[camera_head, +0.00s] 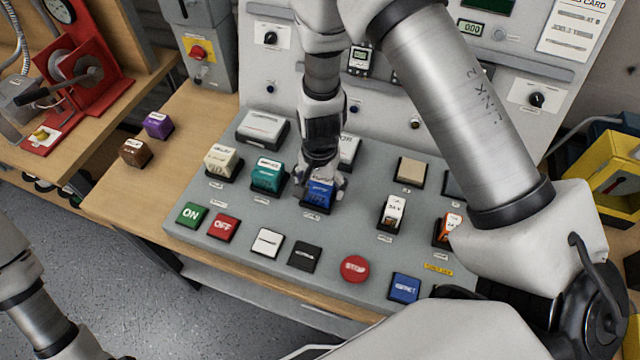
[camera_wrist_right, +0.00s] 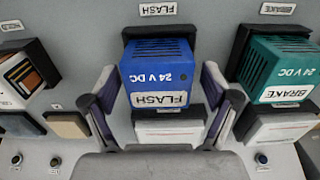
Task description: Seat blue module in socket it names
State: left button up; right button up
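The blue module (camera_head: 319,193) sits in a black socket on the sloped grey panel. In the right wrist view the blue module (camera_wrist_right: 158,75) reads "24 V DC" and "FLASH", and the label (camera_wrist_right: 158,9) by its socket also reads "FLASH". It looks square in the socket; its base is hidden, so I cannot tell how deep it sits. My right gripper (camera_head: 321,184) is over it. In the wrist view, the right gripper (camera_wrist_right: 160,82) has one finger on each side of the module, with narrow gaps, so it looks open. My left gripper is out of view.
A teal BRAKE module (camera_head: 268,175) and a cream module (camera_head: 221,160) stand to the left in sockets. White (camera_head: 393,211) and orange (camera_head: 448,228) modules stand to the right. Purple (camera_head: 158,125) and brown (camera_head: 135,152) modules lie on the wooden table. Buttons line the front.

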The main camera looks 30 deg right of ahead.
aim_at(319, 184)
jog(key=shift+s+a+r, duration=0.1)
jog(key=shift+a, duration=0.1)
notch_tip(319, 184, up, 12)
jog(key=b, duration=0.1)
jog(key=shift+d, duration=0.1)
dwell(0.5)
